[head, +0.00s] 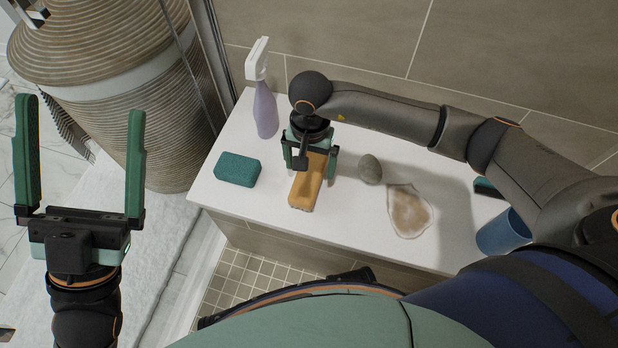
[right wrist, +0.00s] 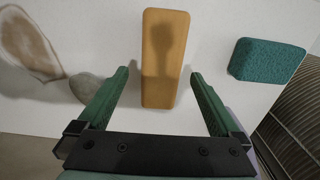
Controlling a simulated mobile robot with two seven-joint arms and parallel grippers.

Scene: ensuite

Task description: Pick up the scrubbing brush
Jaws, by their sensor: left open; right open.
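In the right wrist view the open fingers (right wrist: 158,74) stand on either side of the block, with a gap on each side. A shadow falls on the block. My left gripper (head: 81,106) is open and empty at the far left, away from the ledge.
On the white ledge (head: 262,208) are a teal sponge (head: 237,169), a spray bottle (head: 265,110), a grey-green stone (head: 370,169), a pale shell-like dish (head: 408,212) and a blue cup (head: 502,233). A woven basket (head: 110,60) stands left. A tiled wall (head: 480,50) rises behind.

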